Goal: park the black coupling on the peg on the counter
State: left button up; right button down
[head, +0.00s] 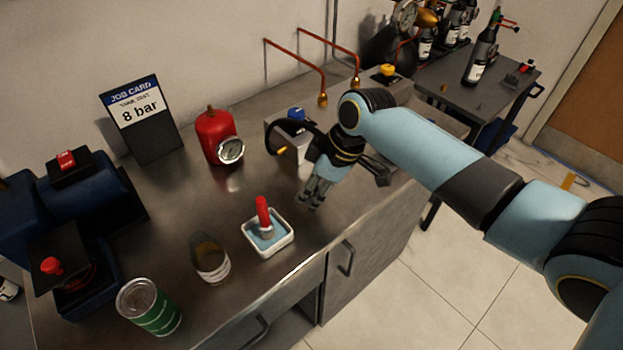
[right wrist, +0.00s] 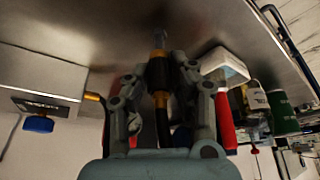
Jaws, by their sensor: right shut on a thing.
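My right gripper (head: 316,198) is low over the counter (head: 190,195), between the blue-knobbed box and the white dish. In the right wrist view its fingers (right wrist: 158,75) are shut on the black coupling (right wrist: 157,74), a black body with brass-coloured bands. A black hose (right wrist: 166,125) runs from it between the fingers. A silvery tip (right wrist: 160,40) shows at the coupling's counter-side end; I cannot tell whether it is the coupling's own end or the peg. In the head view the gripper hides the coupling. My left gripper is not in view.
A grey box with a blue knob (head: 295,114) stands behind the gripper. A white dish (head: 283,245) holding a red-handled tool (head: 262,213) is in front left. A red tank with gauge (head: 214,135), a brown jar (head: 211,262) and a green can (head: 150,307) stand further left.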

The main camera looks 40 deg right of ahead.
jog(key=shift+f, duration=0.1)
dwell(0.3)
jog(key=shift+f+b, duration=0.8)
jog(key=shift+f, duration=0.3)
jog(key=shift+f, duration=0.15)
jog(key=c, duration=1.3)
grip_release()
jog(key=shift+o, duration=0.5)
jog(key=o, duration=0.5)
